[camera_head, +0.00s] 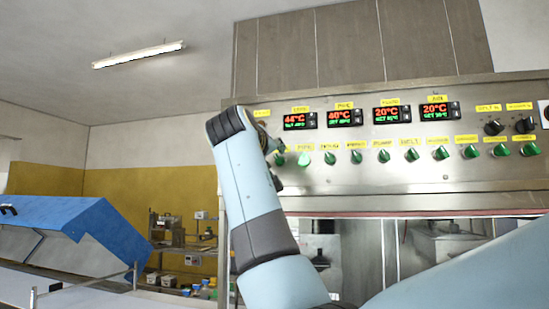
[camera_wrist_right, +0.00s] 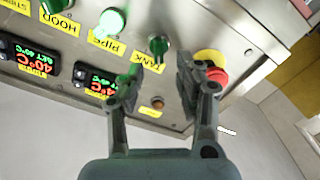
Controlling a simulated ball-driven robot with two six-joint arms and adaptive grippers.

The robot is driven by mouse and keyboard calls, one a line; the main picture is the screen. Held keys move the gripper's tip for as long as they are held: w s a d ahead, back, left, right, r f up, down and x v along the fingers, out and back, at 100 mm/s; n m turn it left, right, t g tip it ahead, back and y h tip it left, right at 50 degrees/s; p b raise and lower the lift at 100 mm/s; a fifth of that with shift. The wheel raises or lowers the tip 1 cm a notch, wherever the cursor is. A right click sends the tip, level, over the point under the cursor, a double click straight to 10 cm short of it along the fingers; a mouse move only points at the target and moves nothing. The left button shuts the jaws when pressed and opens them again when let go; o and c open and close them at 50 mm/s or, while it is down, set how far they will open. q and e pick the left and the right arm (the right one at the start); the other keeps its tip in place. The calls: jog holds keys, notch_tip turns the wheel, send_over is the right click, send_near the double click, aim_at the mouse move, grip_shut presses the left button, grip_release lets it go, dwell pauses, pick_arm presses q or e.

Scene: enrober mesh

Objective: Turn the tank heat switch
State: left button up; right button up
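The tank heat switch (camera_wrist_right: 158,45) is a dark green knob next to a yellow TANK label (camera_wrist_right: 148,62) in the upside-down right wrist view. It looks unlit. My right gripper (camera_wrist_right: 157,88) is open, with its two fingers apart and nothing between them. In the wrist picture the knob lies just beyond the fingertips, roughly in line with the gap; I cannot tell the exact distance. In the head view my right gripper (camera_head: 275,152) is at the left end of the control panel (camera_head: 400,182) and partly hides that end. My left gripper is not in view.
A lit green PIPE switch (camera_wrist_right: 111,21) is beside the tank knob. A red stop button (camera_wrist_right: 217,76) on a yellow base is close to one finger. Temperature displays (camera_head: 345,116) sit above the switch row. A blue-covered machine (camera_head: 75,220) stands at the left.

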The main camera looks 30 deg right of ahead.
jog(key=v, duration=0.8)
